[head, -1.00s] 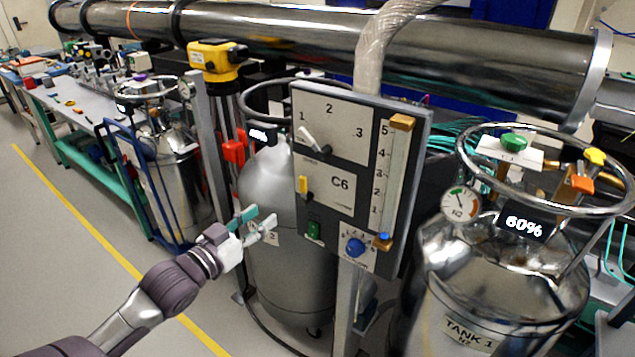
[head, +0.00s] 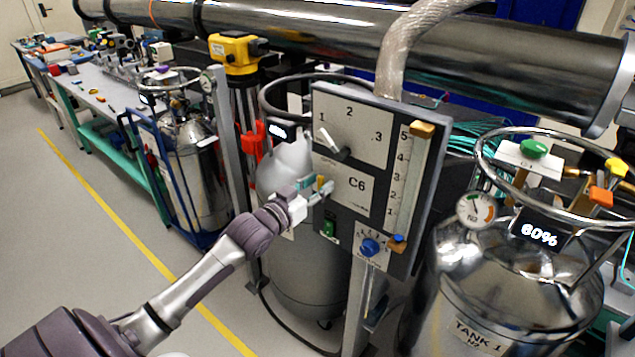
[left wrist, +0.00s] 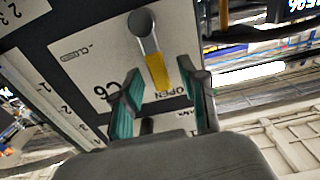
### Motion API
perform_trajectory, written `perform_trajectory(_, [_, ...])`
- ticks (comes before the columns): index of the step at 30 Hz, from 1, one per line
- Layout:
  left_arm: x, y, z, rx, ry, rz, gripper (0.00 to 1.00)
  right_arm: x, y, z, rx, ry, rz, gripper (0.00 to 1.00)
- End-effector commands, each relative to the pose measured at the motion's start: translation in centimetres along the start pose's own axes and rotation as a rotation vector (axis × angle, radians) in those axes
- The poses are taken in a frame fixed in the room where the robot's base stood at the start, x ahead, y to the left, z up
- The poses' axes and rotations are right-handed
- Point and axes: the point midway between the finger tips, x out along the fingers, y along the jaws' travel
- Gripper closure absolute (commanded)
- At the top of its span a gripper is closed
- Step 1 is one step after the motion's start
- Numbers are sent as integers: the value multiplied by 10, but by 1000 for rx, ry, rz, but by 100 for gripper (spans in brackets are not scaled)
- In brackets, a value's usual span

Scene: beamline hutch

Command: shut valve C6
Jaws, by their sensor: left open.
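Valve C6 is a lever with a yellow grip (head: 322,184) on the left edge of the grey panel (head: 338,206), partly hidden by my gripper in the head view. In the left wrist view the lever (left wrist: 157,70) hangs from a round grey pivot. Its yellow end points toward the word OPEN, and the CLOSED label lies off to the left. My left gripper (head: 318,190) is open at the lever; in the left wrist view its teal-padded fingers (left wrist: 162,88) stand on either side of the yellow end. Contact cannot be told. My right gripper is not in view.
The same panel carries a 1-2-3 dial (head: 338,150) above, a slider scale (head: 408,180) at right, a green switch (head: 329,227) and a blue knob (head: 370,247) below. Tank 1 (head: 500,300) stands at the right. Open floor (head: 80,240) lies at the left.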

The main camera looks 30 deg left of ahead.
Motion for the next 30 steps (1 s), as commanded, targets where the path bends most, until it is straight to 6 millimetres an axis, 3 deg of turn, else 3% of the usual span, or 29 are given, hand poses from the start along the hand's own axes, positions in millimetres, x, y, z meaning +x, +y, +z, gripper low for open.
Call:
perform_trajectory(10, [4,0,1,0,-1,0,57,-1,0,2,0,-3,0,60])
perform_trajectory(18, [4,0,0,0,-1,0,100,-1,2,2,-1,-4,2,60])
perform_trajectory(30, [4,0,0,4,-1,0,100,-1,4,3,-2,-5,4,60])
